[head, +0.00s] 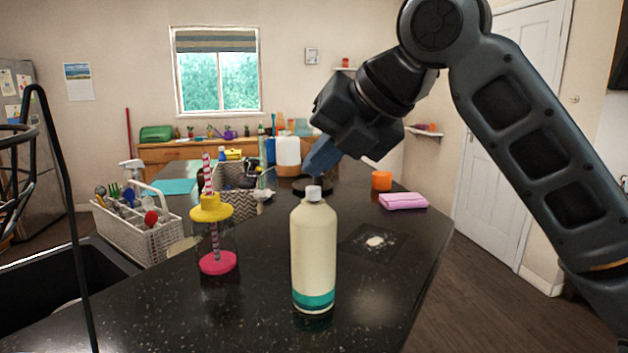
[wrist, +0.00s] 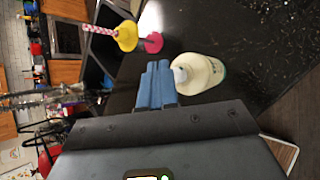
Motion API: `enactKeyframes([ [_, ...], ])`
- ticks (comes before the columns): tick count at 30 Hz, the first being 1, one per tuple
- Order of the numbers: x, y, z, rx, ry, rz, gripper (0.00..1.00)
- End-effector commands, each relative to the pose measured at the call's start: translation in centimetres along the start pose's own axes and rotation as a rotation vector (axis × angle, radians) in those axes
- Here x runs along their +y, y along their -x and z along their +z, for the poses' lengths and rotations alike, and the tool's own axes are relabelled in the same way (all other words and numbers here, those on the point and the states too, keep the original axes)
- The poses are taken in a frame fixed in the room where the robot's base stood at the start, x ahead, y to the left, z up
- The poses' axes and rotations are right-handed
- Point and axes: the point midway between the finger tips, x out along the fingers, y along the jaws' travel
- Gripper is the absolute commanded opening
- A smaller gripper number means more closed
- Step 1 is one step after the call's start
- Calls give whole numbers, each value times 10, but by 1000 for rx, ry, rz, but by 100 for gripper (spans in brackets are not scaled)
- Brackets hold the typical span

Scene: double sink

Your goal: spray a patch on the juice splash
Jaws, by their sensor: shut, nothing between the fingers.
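My gripper (head: 322,157) is above the dark counter, behind and above the cream bottle. Its blue fingers (wrist: 155,86) are together and empty in the wrist view. A cream bottle (head: 313,248) with a teal band and pale cap stands upright at the front middle; it also shows beside the fingers in the wrist view (wrist: 204,74), apart from them as far as I can tell. A pale splash (head: 376,241) lies on a darker patch of counter, right of the bottle; I cannot tell if it is juice. A white spray head (head: 131,166) shows behind the caddy at left.
A tumbler (head: 215,208) with yellow lid and striped straw stands left of the bottle. A white utensil caddy (head: 138,228) is by the sink (head: 100,262). A pink cloth (head: 403,201) and orange cup (head: 381,181) sit at the right. The counter around the splash is clear.

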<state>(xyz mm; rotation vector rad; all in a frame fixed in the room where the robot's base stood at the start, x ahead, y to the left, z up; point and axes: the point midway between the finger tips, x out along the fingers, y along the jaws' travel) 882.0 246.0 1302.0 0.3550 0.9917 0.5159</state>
Motion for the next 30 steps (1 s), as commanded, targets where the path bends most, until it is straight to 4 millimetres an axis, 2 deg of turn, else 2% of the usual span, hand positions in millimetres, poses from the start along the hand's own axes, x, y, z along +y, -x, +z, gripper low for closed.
enactKeyframes([
  [14, 24, 32, 24, -1, 1, 1, 0],
  [30, 24, 33, 24, -1, 1, 1, 0],
])
